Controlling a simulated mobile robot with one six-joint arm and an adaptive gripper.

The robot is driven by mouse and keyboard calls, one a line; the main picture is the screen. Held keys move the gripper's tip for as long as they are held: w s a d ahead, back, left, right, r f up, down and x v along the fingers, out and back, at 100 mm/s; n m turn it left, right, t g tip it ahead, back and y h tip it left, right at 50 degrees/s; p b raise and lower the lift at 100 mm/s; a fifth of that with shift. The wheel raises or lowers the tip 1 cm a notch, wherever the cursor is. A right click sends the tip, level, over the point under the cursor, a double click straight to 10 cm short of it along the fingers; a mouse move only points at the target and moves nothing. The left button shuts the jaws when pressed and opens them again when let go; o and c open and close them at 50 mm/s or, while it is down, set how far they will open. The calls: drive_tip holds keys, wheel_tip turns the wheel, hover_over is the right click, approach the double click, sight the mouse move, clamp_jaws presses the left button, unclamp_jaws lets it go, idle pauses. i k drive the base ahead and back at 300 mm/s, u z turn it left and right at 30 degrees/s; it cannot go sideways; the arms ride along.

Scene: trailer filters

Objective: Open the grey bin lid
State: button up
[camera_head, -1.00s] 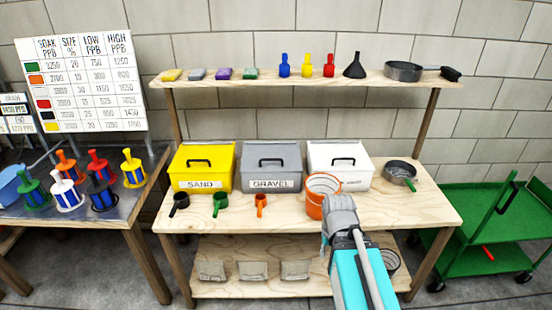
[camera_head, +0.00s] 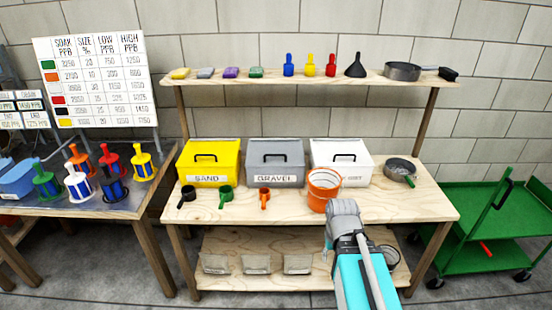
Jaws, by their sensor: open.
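The grey bin (camera_head: 275,164) stands in the middle of the workbench, between two other bins, with a label reading GRAVEL on its front. Its grey lid (camera_head: 262,147) is shut, with a black handle (camera_head: 267,156) on its sloping face. My cyan and grey arm reaches up from the bottom of the picture, right of the grey bin. Its grey joint stands before the bench's front edge, just below an orange bucket, apart from the bin. The fingers of my gripper do not show.
The yellow SAND bin (camera_head: 209,163) and white bin (camera_head: 338,163) flank the grey one. The orange bucket (camera_head: 322,190) stands before the white bin, partly covering its label. Scoops, including an orange one (camera_head: 264,197), lie in front. A shelf (camera_head: 320,78) with small items runs above.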

sight(261, 153)
drive_tip(key=k, duration=1.1)
drive_tip(key=u, duration=0.55)
drive_tip(key=i, duration=2.15)
drive_tip(key=z, duration=0.55)
